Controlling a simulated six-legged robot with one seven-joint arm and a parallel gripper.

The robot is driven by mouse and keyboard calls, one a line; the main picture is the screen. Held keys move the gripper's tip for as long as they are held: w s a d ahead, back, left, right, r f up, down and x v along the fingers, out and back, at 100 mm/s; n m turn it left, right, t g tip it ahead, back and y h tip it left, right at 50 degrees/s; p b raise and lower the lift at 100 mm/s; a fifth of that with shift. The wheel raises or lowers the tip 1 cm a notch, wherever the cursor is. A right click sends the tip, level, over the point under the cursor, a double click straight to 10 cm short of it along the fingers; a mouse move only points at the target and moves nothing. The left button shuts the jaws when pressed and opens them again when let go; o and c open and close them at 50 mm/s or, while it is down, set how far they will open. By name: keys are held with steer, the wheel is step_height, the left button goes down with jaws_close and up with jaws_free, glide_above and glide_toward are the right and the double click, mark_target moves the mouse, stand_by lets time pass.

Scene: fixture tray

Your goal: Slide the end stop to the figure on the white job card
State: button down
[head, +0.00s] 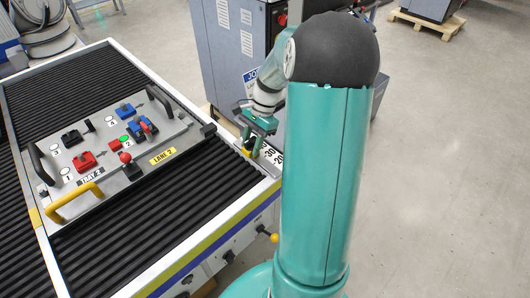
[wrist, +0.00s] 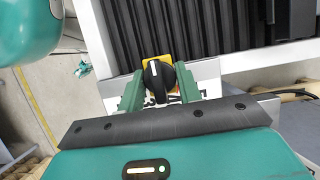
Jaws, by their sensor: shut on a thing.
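The end stop (head: 246,151) is a small yellow piece at the right rim of the conveyor in the head view, mostly hidden by my gripper (head: 251,136). In the wrist view its yellow plate (wrist: 149,61) shows behind a black knob (wrist: 157,80) with a white line. My gripper (wrist: 160,87) has its green fingers on both sides of the knob, shut on it. A scale (head: 270,154) with figures 30 and 20 shows beside it. The white job card (head: 250,74), with a blue header, stands behind my arm; its figure is hidden.
A fixture tray (head: 130,172) with red, blue and black clamps and a yellow handle (head: 75,203) lies on the black rollers left of my gripper. A "LANE 2" label (head: 162,156) is on its edge. A grey cabinet (head: 235,45) stands behind.

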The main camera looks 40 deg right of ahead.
steer(key=shift+w, duration=1.55)
steer(key=c, duration=1)
jaws_free()
steer(key=shift+c, duration=0.2)
steer(key=v, duration=1.3)
steer(key=shift+r, duration=0.4)
